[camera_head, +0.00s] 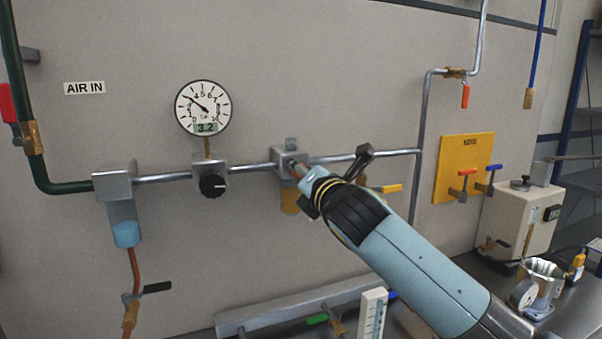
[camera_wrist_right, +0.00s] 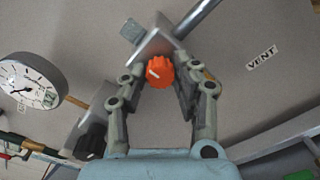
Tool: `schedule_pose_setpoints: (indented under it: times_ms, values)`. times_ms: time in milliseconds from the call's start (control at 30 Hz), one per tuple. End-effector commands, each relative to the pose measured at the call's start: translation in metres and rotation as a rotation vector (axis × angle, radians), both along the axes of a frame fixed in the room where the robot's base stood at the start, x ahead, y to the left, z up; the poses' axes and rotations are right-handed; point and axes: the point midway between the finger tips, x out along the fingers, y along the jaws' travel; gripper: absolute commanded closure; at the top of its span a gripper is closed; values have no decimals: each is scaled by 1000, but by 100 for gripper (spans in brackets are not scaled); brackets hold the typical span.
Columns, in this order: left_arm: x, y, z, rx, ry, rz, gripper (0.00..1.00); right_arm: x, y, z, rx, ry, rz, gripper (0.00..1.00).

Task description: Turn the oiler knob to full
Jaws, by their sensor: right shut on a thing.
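The oiler is the grey metal block (camera_head: 281,158) on the wall pipe, with an amber bowl (camera_head: 290,199) below it. My right gripper (camera_head: 296,174) reaches it from the lower right and hides its front in the head view. In the right wrist view the orange oiler knob (camera_wrist_right: 160,71) sits between the fingers of my right gripper (camera_wrist_right: 161,80), which are shut on it. A white pointer mark shows on the knob, toward its left side; no scale is readable. The block (camera_wrist_right: 157,43) is behind the knob. My left gripper is not in view.
A pressure gauge (camera_head: 203,108) reading 3.2 stands above a black regulator knob (camera_head: 213,185) to the left. A filter with a blue bowl (camera_head: 125,234) hangs further left. A black-handled valve (camera_head: 364,155) and a yellow lever (camera_head: 393,188) are close right of my gripper.

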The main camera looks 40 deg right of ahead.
Motion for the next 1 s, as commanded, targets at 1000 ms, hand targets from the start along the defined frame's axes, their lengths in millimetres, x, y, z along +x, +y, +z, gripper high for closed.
schedule_pose_setpoints:
  times_ms: [1000]
  values:
    - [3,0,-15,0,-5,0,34,0,0,0,823,-198,0,100]
